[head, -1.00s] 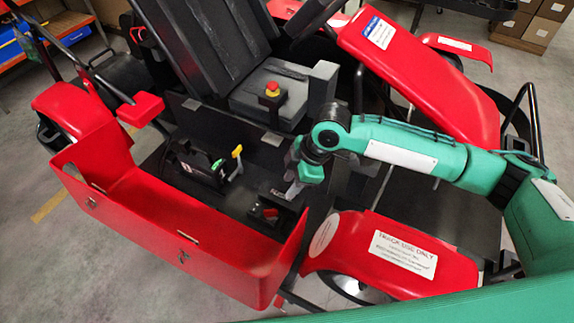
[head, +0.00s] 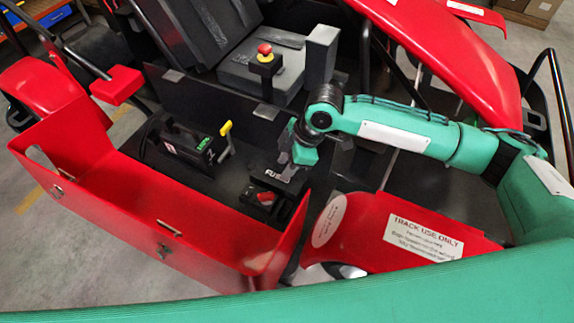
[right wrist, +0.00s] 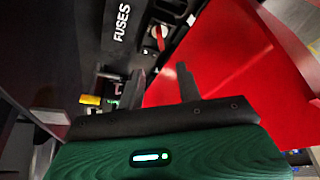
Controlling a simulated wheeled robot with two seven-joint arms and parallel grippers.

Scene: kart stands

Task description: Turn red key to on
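The red key (head: 266,198) sits on a black panel low in the kart, beside the red side bodywork. It also shows in the right wrist view (right wrist: 161,32), near the top, as a small red part on a pale mount. My right gripper (head: 291,172) is just above and to the right of the key in the head view. In the right wrist view its two dark fingers (right wrist: 162,82) stand apart with nothing between them, short of the key. My left gripper is not in view.
A black fuse box (head: 278,172) adjoins the key. A black battery-like unit (head: 190,150) and a yellow-handled lever (head: 225,140) stand to the left. Red side bodywork (head: 215,237) walls the near side.

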